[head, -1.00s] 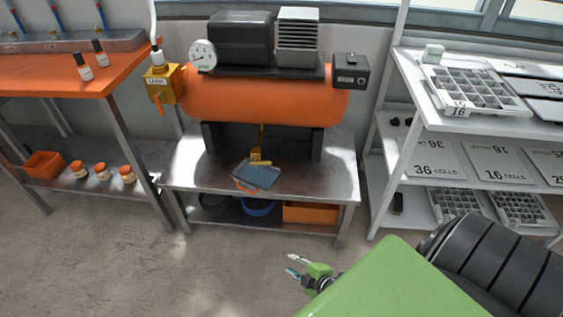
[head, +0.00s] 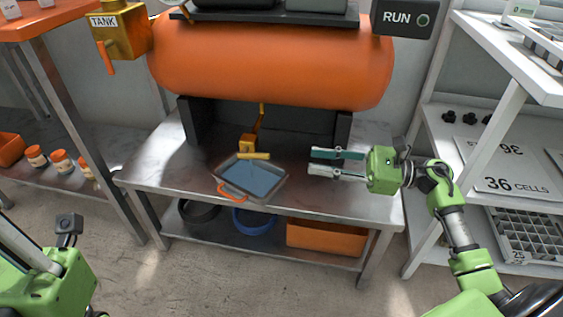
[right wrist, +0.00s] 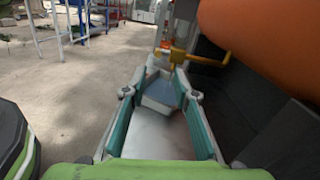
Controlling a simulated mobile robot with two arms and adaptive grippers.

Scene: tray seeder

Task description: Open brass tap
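The brass tap (head: 248,142) hangs on a bent pipe under the orange tank. Its yellow lever (head: 255,156) lies crosswise, over the back edge of a grey tray (head: 224,177) with an orange handle. In the right wrist view the tap (right wrist: 177,56) stands ahead, beyond the fingers, with its lever and pipe reaching right. My right gripper (head: 311,161) is open and empty, right of the tap, with its fingers pointing left toward it. A clear gap separates them. Part of my left arm is at the lower left; its fingers do not show.
The orange tank (head: 270,60) hangs low over the metal bench (head: 345,205), on dark supports (head: 343,128). A yellow valve labelled TANK (head: 120,35) is at the tank's left. The white shelf (head: 500,80) stands at the right. Bins sit on the lower shelf.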

